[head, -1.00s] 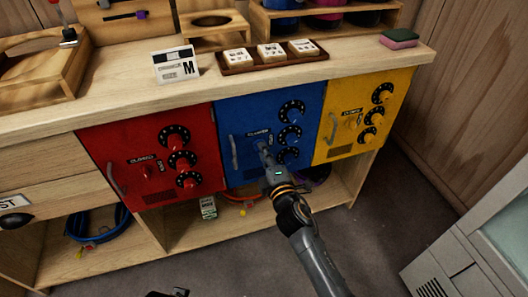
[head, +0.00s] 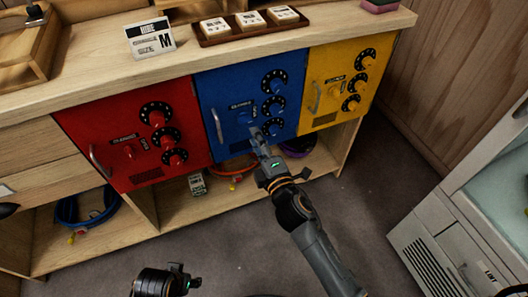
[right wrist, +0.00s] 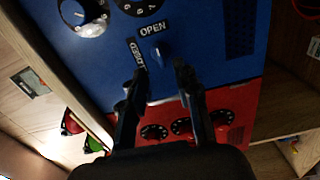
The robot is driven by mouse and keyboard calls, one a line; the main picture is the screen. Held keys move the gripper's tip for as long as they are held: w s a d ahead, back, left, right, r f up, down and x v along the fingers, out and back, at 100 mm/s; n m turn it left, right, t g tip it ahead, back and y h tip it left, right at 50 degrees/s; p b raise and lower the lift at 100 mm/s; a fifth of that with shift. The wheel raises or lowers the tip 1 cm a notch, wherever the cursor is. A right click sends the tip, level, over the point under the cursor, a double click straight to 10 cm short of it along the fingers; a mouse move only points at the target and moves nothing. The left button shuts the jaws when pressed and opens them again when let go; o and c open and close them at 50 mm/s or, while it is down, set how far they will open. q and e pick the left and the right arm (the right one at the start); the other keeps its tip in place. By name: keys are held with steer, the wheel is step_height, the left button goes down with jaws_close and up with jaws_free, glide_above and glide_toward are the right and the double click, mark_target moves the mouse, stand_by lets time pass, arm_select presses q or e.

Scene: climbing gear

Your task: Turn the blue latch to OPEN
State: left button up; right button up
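The blue door (head: 222,92) is in the middle of the cabinet row, with the blue latch (head: 245,119) below a small label. In the right wrist view the latch (right wrist: 161,51) stands just beyond my fingertips, below the OPEN label (right wrist: 152,28) and right of the CLOSED label (right wrist: 137,53). I cannot tell which label it points at. My right gripper (head: 256,132) is open and empty; its fingers (right wrist: 160,68) are apart, with the latch ahead of the gap. My left gripper (head: 188,282) is low at the bottom edge, far from the doors; its fingers are unclear.
A red door (head: 90,125) and a yellow door (head: 322,68) flank the blue one. Black-ringed dials (head: 274,82) sit right of the latch, and a bar handle (head: 216,126) left of it. Coiled gear lies on the shelf below. A pale cabinet (head: 425,225) stands at right.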

steer(key=v, duration=0.5)
steer(key=shift+s+d, duration=0.15)
steer(key=shift+s, duration=0.05)
